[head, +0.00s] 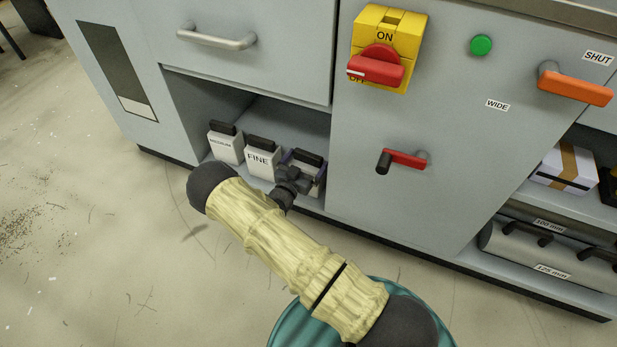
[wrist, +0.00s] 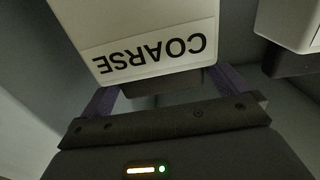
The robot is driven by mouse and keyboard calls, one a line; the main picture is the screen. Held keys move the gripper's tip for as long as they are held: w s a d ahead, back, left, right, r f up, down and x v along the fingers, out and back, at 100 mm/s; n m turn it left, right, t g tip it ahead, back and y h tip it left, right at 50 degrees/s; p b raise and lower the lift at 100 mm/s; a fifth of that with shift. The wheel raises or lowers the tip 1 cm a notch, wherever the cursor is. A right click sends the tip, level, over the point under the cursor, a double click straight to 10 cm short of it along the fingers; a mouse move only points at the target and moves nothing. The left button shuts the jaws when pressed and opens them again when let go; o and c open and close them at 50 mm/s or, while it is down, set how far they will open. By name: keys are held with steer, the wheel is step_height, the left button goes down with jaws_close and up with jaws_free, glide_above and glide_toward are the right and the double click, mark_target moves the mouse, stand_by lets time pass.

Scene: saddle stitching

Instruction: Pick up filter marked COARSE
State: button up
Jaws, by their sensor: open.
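The COARSE filter is a white box with a dark top grip. In the wrist view the filter (wrist: 150,35) appears upside down and close, its label readable. In the head view the filter (head: 312,168) stands at the right end of a low open shelf, partly hidden by my arm. My gripper (head: 302,167) is at this filter. In the wrist view the purple fingers of my gripper (wrist: 170,95) are open, one on each side of the filter's dark grip. I cannot tell whether they touch it.
The FINE filter (head: 262,160) and the MEDIUM filter (head: 226,145) stand to the left on the same shelf (head: 205,105). The cabinet panel (head: 430,210) is right of the shelf, with a red crank handle (head: 404,158). Floor in front is clear.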

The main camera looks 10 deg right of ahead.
steer(key=shift+w+d+f, duration=0.15)
steer(key=shift+w+d, duration=0.25)
steer(key=shift+w, duration=0.15)
steer(key=shift+w+d, duration=0.25)
steer(key=shift+s+r, duration=0.1)
steer(key=shift+r, duration=0.1)
steer(key=shift+a, duration=0.15)
steer(key=shift+c, duration=1.1)
steer(key=c, duration=1.1)
